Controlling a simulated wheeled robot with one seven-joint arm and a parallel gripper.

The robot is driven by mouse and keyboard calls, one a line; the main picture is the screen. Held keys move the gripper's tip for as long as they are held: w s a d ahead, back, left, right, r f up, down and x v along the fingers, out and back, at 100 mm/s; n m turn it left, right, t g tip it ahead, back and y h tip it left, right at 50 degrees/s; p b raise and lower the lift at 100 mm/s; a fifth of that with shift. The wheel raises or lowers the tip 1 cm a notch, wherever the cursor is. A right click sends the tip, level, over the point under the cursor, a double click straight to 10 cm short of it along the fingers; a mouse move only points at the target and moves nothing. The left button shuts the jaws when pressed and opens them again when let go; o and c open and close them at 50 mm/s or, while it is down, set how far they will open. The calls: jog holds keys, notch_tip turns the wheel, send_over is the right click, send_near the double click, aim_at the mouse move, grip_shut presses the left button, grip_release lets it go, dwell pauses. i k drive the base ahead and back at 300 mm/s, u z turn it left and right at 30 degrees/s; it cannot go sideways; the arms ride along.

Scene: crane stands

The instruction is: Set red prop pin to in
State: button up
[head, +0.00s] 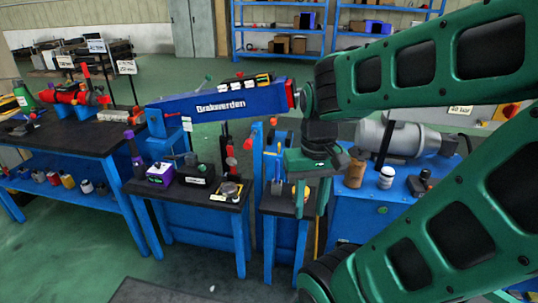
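A blue crane boom (225,102) lettered "Brabverden" reaches across the middle of the head view, with a red end (290,93) beside my arm. Below it, a red knob (273,121) tops a blue post (257,185), and another small red piece (248,143) sits to its left. I cannot tell which red part is the prop pin. My gripper (310,198) points down over the small dark-topped stand (281,206), right of the red knobs and apart from them. Its fingers are small and partly confused with the stand behind, so its opening is unclear.
A blue bench at right holds a grey motor (390,137), a brown jar (355,173) and a white bottle (387,178). Green floor is open at lower left.

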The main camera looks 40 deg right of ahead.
aim_at(248, 143)
jog(key=k, duration=1.05)
jog(key=z, duration=0.55)
jog(key=i, duration=1.5)
